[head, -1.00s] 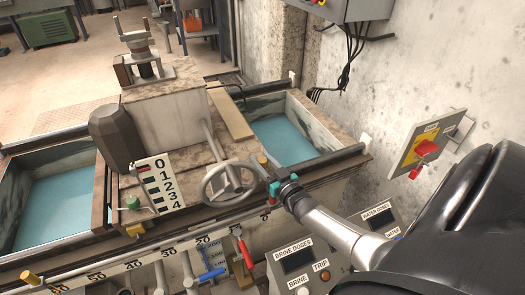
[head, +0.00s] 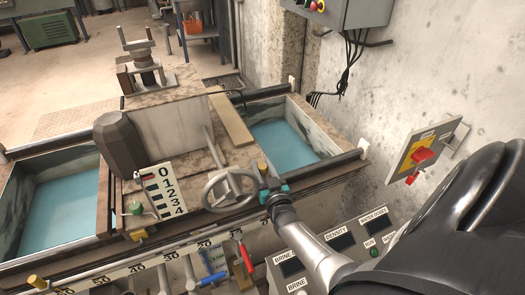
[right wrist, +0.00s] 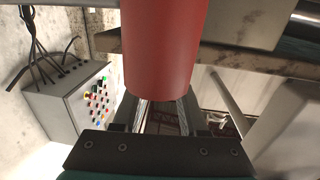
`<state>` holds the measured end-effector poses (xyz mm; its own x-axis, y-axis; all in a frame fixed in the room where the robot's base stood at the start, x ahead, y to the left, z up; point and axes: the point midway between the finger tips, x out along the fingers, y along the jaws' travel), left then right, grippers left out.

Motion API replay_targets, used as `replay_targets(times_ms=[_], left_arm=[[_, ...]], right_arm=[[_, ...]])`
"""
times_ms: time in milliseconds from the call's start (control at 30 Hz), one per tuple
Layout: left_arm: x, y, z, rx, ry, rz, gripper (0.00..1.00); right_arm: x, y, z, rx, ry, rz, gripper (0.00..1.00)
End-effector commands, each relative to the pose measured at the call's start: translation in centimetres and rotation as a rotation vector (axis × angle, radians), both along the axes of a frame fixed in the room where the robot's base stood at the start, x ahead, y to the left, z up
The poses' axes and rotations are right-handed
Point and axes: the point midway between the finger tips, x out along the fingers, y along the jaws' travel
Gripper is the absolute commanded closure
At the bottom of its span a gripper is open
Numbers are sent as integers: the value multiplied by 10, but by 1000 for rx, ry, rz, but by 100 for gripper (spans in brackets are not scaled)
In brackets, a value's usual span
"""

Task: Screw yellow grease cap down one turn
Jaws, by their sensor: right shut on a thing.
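A small yellow cylinder (head: 262,167) stands upright beside the right rim of the grey handwheel (head: 230,189); a similar yellow one (head: 36,282) is at the lower left. I cannot tell which is the grease cap. My right gripper (head: 274,192) has its teal fingertips just below the first yellow cylinder, beside the handwheel. In the right wrist view, the gripper (right wrist: 165,105) is shut on a red cylinder (right wrist: 165,45) that fills the upper middle. What the red cylinder belongs to is hidden. My left gripper is out of view.
A numbered board (head: 164,190) stands left of the handwheel. A red lever handle (head: 246,258) and a blue one (head: 212,279) are below it. A blue basin (head: 285,142) is behind.

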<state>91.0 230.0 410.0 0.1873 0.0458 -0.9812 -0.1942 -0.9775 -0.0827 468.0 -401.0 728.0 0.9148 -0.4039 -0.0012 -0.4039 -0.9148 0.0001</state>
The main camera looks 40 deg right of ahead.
Motion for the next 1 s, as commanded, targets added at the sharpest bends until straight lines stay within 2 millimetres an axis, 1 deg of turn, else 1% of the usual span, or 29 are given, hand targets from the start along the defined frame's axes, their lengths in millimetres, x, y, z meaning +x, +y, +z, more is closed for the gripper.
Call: replay_targets(times_ms=[300,333,500,600,1000], left_arm=[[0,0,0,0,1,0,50],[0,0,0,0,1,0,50],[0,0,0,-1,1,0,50],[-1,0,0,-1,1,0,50],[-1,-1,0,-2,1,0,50]], right_arm=[[0,0,1,-1,-3,-1,100],[0,0,1,-1,-3,-1,57],[0,0,1,-1,-3,-1,38],[0,0,1,-1,-2,-1,28],[0,0,0,0,-1,0,28]])
